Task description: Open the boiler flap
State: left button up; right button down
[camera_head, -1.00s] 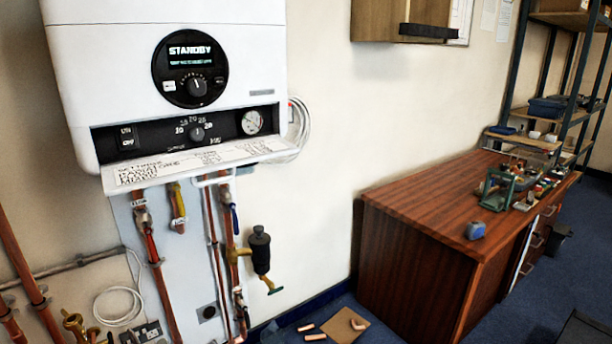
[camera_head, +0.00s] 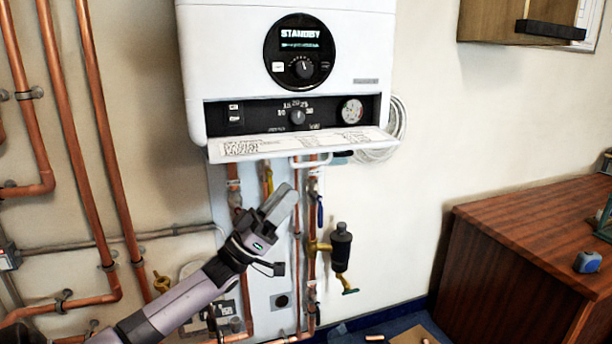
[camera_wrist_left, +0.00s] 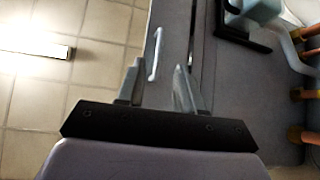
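The white boiler (camera_head: 290,85) hangs on the wall, its display reading STANDBY. Its flap (camera_head: 300,145) is folded down and juts forward below the control strip, printed face up. A white handle (camera_head: 312,162) shows under the flap's front edge. My left gripper (camera_head: 280,205) is below the flap, left of the handle, pointing up and right. In the left wrist view, the gripper's two fingers (camera_wrist_left: 157,85) stand apart with nothing between them. The handle (camera_wrist_left: 155,53) lies just beyond the fingertips, apart from them. My right gripper is not in view.
Copper pipes (camera_head: 103,140) run down the wall at left, with more below the boiler. A black valve body (camera_head: 341,247) is right of my gripper. A wooden cabinet (camera_head: 510,265) with a blue tape measure (camera_head: 587,262) stands at the right.

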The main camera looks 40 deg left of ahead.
aim_at(306, 152)
pick_arm(q)
jog(key=shift+p+x, duration=0.8)
jog(key=shift+x, duration=2.8)
jog(key=shift+s+r, duration=0.1)
jog(key=shift+c, duration=0.3)
grip_shut()
